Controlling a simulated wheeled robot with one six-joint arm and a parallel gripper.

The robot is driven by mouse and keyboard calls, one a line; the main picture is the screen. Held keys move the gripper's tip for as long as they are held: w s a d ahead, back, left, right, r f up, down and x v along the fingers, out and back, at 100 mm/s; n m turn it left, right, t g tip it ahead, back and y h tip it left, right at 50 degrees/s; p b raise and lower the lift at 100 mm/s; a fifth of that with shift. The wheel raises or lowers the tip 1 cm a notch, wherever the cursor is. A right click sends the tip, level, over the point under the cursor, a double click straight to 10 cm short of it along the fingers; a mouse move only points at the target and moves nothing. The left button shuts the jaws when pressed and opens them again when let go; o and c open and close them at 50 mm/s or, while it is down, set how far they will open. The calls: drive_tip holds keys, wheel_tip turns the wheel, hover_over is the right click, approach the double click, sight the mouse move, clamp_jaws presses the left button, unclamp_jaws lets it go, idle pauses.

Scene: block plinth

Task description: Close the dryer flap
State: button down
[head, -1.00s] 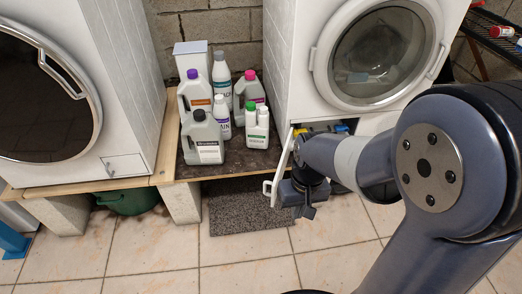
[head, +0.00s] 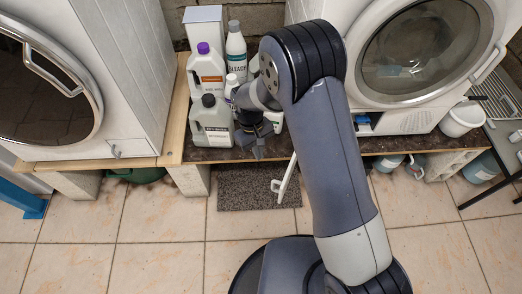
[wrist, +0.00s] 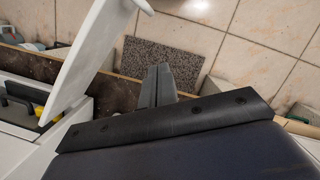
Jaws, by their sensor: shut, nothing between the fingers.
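The dryer flap is a white panel at the base of the right-hand machine. It stands open, swung outward. In the head view its edge and handle (head: 284,181) show below and right of my gripper (head: 259,153), and my arm hides the rest. In the wrist view the flap (wrist: 98,55) slants up on the left, with the open compartment (wrist: 22,98) beside it holding yellow and black parts. My gripper, also in the wrist view (wrist: 158,68), is shut and empty. It is to the left of the flap in the head view, with a visible gap between them.
Several detergent bottles (head: 213,122) stand on the shelf close to my gripper. A left-hand machine (head: 120,70) stands beyond them. A grey mat (head: 245,190) lies on the tiled floor below. A white bucket (head: 460,120) stands at the right.

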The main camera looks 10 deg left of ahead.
drive_tip(key=s+d+f+b, duration=0.1)
drive_tip(key=s+d+f, duration=0.3)
drive_tip(key=f, duration=0.3)
idle(0.5)
